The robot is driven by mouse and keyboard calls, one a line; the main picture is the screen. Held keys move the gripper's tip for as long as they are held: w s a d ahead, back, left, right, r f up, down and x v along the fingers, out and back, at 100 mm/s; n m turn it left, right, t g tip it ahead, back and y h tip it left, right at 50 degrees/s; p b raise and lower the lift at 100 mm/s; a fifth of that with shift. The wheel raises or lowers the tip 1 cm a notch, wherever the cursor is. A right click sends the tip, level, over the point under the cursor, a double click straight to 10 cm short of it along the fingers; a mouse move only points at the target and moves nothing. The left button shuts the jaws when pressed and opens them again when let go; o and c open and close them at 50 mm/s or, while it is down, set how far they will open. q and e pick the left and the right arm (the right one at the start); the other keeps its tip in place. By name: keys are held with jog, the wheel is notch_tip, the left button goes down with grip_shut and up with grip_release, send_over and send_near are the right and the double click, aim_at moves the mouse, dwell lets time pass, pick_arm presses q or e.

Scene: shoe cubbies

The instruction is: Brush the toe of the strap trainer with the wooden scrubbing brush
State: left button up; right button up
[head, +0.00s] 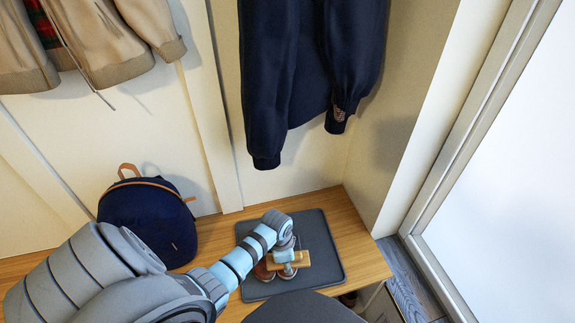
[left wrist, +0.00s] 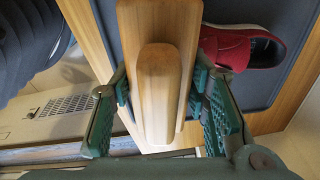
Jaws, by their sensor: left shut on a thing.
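My left gripper (head: 287,256) is shut on the wooden scrubbing brush (head: 297,261), above the dark mat on the bench. In the left wrist view the gripper (left wrist: 160,105) has a finger on each side of the pale wooden brush (left wrist: 158,95); its bristles are hidden. The red strap trainer (left wrist: 250,48) lies beside and beyond the brush, partly hidden by it and a finger. In the head view reddish shoe parts (head: 264,272) show below the brush, mostly covered. I cannot tell whether the brush touches the shoe. My right gripper is not in view.
The dark mat (head: 325,245) lies on the wooden bench (head: 366,262). A navy backpack (head: 150,215) stands on the bench to the left, near my arm. A navy jacket (head: 300,70) and beige coats (head: 90,45) hang above. The mat's right side is clear.

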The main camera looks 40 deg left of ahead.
pick_arm(q)
jog(key=shift+w+f+b, duration=0.1)
jog(key=shift+f+b, duration=1)
jog(key=shift+f, duration=0.25)
